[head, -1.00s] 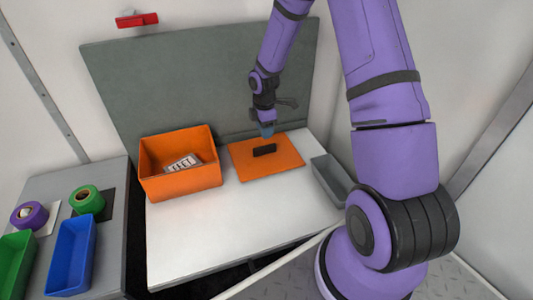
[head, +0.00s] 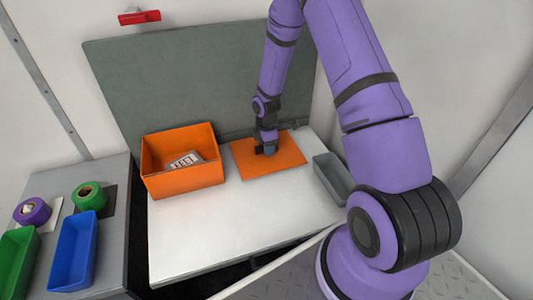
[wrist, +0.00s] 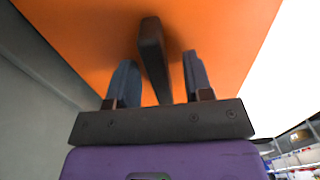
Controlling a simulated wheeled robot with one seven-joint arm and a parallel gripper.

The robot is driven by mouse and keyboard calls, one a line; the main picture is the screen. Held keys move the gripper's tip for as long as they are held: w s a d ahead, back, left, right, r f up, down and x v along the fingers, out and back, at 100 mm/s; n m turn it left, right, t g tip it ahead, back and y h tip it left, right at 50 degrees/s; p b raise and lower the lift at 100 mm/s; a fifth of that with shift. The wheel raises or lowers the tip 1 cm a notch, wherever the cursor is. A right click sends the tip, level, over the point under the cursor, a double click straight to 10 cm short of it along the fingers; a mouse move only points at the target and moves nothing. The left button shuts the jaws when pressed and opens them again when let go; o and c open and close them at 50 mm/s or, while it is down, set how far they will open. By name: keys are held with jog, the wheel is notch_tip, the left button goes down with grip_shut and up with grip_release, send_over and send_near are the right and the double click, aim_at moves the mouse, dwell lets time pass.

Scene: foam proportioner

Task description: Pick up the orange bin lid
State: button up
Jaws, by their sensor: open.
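The orange bin lid (head: 288,158) lies flat on the white worktop, to the right of the orange bin. Its black bar handle (wrist: 153,55) stands up from the lid in the wrist view. My gripper (head: 267,151) is down at the lid's handle. In the wrist view my gripper (wrist: 160,82) is open, with one blue-grey finger on each side of the handle. A gap shows between each finger and the handle. In the head view the gripper hides most of the handle.
The open orange bin (head: 184,178) holds a white labelled item (head: 185,160). A grey tray (head: 333,178) stands right of the lid. A grey-green panel (head: 200,80) rises behind. The worktop's front (head: 240,225) is clear. Blue (head: 74,255) and green (head: 17,262) bins stand at left.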

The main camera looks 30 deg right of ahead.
jog(key=shift+c, duration=0.5)
grip_shut()
jog(key=shift+r, duration=0.1)
